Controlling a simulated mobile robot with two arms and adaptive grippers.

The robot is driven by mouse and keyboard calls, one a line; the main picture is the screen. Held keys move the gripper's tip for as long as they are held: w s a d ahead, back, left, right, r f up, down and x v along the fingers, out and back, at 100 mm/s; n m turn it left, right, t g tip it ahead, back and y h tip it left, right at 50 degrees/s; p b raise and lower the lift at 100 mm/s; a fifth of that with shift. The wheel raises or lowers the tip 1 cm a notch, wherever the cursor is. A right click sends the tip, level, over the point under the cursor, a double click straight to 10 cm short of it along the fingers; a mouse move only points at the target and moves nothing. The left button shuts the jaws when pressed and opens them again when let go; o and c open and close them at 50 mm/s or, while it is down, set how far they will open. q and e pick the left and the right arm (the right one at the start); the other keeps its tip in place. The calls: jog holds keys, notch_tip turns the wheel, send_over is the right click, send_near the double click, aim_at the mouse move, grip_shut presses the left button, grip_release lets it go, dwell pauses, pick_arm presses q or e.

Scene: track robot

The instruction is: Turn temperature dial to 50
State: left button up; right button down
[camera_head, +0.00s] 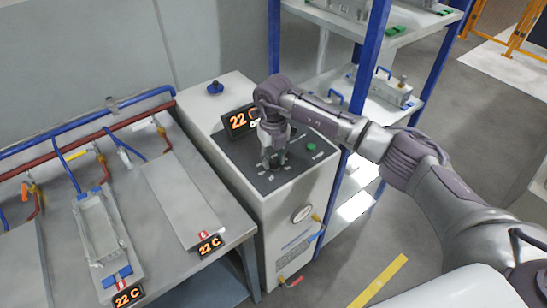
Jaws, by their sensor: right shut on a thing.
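The temperature dial (274,160) is a dark knob on the black control panel (258,176) on top of the grey machine cabinet. My right gripper (273,154) points down over the panel and is shut on the dial, mostly covering it. The dial's markings are too small to read. The orange display (238,121) behind the gripper reads 22 C, its right end partly hidden by my right arm. My left gripper does not show.
A green button (311,147) sits right of the dial. A blue-posted shelf (369,80) with metal moulds stands close on the right. On the left, a grey table (158,264) bears metal plates and small displays, one (210,245) reading 22 C. Red and blue pipes run along the wall.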

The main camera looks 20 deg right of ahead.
aim_at(274, 159)
jog(key=c, duration=0.8)
grip_release()
notch_tip(274, 159, up, 12)
jog(key=shift+r, duration=0.1)
